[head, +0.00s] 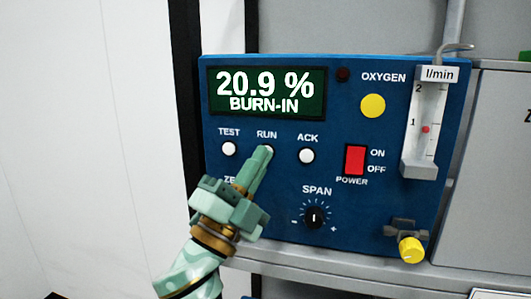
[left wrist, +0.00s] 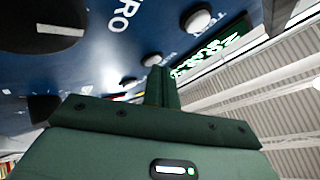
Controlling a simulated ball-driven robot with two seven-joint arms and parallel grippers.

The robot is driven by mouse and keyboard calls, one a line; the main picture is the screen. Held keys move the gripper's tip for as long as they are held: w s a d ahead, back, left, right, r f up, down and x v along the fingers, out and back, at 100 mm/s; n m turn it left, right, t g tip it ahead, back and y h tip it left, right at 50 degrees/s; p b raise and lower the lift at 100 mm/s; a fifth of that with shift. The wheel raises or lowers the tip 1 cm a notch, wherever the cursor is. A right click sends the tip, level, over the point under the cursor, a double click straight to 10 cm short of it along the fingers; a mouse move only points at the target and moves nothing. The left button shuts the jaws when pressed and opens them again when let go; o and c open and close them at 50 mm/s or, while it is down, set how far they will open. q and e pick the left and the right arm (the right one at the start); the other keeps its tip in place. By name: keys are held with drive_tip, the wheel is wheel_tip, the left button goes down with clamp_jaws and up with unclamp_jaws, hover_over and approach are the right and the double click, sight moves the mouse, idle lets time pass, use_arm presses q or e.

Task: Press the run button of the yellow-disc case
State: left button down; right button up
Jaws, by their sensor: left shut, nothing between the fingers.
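The blue case (head: 375,225) with the yellow disc (head: 373,105) stands in front of me. Its green display reads "20.9 % BURN-IN". The white run button (head: 267,149) is under the RUN label and mostly covered by my fingertips. My left gripper (head: 263,155) is shut and empty, its tips at the run button; I cannot tell if they touch it. In the left wrist view the shut fingers (left wrist: 161,85) point at the panel, near a white button (left wrist: 151,60). My right gripper is not in view.
The test button (head: 229,149) and ack button (head: 307,156) flank the run button. A red power switch (head: 355,160), span knob (head: 314,217), flow meter (head: 425,125) and yellow valve knob (head: 411,250) are to the right. A grey case (head: 490,170) stands beside the blue one.

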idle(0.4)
use_arm(q)
drive_tip(key=shift+s+a+p, duration=0.25)
drive_tip(key=shift+s+p, duration=0.05)
drive_tip(key=shift+s, duration=0.4)
drive_tip(key=s, duration=0.1)
drive_tip(key=s+a+p, duration=0.1)
drive_tip(key=s, duration=0.2)
drive_tip(key=shift+s+a, duration=0.25)
drive_tip(key=shift+s, duration=0.1)
idle(0.4)
